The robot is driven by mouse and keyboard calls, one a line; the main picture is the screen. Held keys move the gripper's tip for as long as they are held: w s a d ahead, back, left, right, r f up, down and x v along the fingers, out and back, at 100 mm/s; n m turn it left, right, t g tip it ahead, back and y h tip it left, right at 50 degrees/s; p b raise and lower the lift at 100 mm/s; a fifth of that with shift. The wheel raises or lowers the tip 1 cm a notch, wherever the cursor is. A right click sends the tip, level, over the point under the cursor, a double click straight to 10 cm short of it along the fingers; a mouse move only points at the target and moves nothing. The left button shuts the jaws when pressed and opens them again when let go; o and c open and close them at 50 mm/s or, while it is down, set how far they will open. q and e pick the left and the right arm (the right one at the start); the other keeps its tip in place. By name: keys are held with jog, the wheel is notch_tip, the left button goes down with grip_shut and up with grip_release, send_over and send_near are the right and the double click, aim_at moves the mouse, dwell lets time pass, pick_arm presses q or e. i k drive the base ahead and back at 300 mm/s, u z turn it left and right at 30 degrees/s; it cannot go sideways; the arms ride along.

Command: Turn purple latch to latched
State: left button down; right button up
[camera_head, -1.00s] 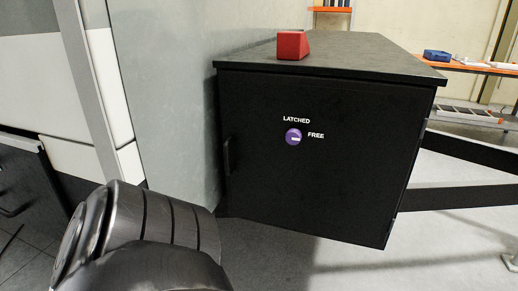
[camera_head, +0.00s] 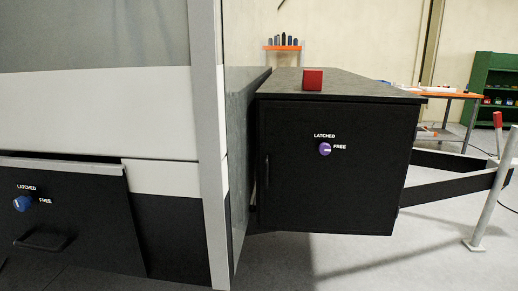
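The purple latch (camera_head: 325,149) is a round knob on the front of a black cabinet (camera_head: 290,185). The word LATCHED is printed above it and FREE to its right. The pale mark on the knob lies roughly level, on the side towards FREE. Neither of my grippers shows in the head view, so nothing of mine is seen touching the latch.
A red block (camera_head: 313,79) sits on the cabinet top. A blue latch (camera_head: 22,203) is on a separate black drawer front (camera_head: 60,235) at the left. A grey corner post (camera_head: 208,130) stands between them. Dark frame bars and a jockey-wheel post (camera_head: 490,200) are at the right. Floor in front is clear.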

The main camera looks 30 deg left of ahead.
aim_at(325, 149)
jog(key=u, duration=1.35)
jog(key=i, duration=0.4)
jog(key=z, duration=0.05)
